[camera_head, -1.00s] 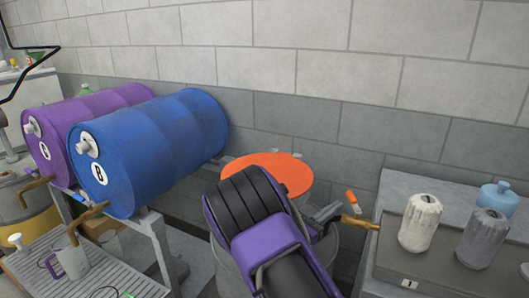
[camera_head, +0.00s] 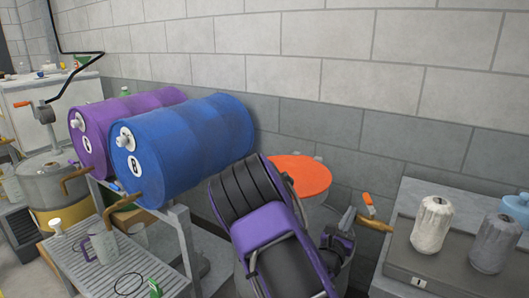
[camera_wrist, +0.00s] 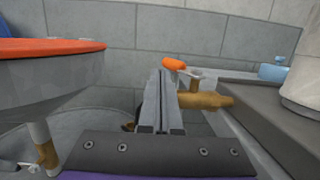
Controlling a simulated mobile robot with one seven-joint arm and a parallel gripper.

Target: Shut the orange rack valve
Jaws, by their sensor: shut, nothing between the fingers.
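A brass valve (camera_head: 374,223) with an orange lever (camera_head: 367,200) stands beside the grey cabinet at the right. In the wrist view the brass body (camera_wrist: 206,100) lies level, pointing right, and the orange lever (camera_wrist: 174,64) sits above it. My gripper (camera_head: 350,214) is just left of the valve in the head view. In the wrist view my gripper's fingers (camera_wrist: 161,78) are together and empty, with the valve beyond and to their right. I cannot tell whether they touch it. The fingers hide the valve's left end.
A round orange disc (camera_head: 300,174) tops a grey container behind my arm; its edge is close on the left in the wrist view. Blue (camera_head: 195,150) and purple (camera_head: 90,140) drums lie at left. Grey and white canisters (camera_head: 432,224) stand on the right-hand cabinet.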

